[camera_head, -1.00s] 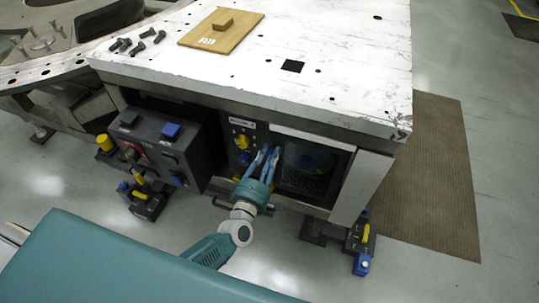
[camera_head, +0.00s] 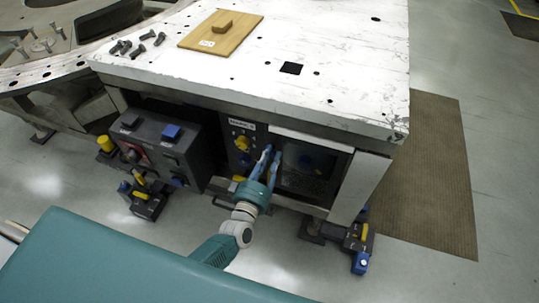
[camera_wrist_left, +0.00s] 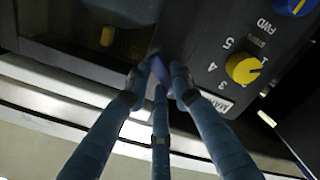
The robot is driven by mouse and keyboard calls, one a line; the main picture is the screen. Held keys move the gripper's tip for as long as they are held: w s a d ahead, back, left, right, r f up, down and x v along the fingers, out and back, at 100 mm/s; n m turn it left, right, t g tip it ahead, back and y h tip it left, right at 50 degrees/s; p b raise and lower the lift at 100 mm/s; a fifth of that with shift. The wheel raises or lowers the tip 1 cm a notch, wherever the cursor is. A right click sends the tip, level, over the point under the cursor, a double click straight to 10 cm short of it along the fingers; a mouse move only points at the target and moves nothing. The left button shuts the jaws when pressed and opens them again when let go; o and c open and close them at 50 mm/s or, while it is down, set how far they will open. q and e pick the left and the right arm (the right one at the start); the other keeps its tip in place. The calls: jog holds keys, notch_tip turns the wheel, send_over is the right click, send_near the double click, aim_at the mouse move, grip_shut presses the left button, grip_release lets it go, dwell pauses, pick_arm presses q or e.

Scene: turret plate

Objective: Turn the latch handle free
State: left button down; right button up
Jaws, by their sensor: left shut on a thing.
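My left gripper (camera_head: 270,154) is at the front of the white turret plate table, between the yellow-knob panel (camera_head: 239,148) and the dark screen recess (camera_head: 308,168). In the left wrist view its fingers (camera_wrist_left: 158,82) are closed around a small blue-violet piece, likely the latch handle (camera_wrist_left: 158,68). Only part of that piece shows; the fingers cover the rest, and it cannot be made out in the head view. The panel beside it has a yellow knob (camera_wrist_left: 243,67) with numbers around it. My right gripper is not in view.
A dark control box (camera_head: 160,145) stands to the left. A wooden board (camera_head: 222,40) and several bolts (camera_head: 140,45) lie on top. A yellow-and-blue foot (camera_head: 358,240) is at lower right. The floor in front is open.

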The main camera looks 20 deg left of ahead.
pick_arm(q)
jog(key=m, duration=0.5)
jog(key=shift+f+m+p, duration=0.15)
jog(key=shift+m+p, duration=0.15)
jog(key=shift+p, duration=0.1)
jog(key=m, duration=0.5)
jog(key=shift+d+f, duration=0.1)
jog(key=shift+f, duration=0.05)
jog(key=shift+m, duration=0.3)
jog(key=c, duration=1.5)
grip_release()
jog(key=s, duration=1.2)
jog(key=shift+a, duration=0.2)
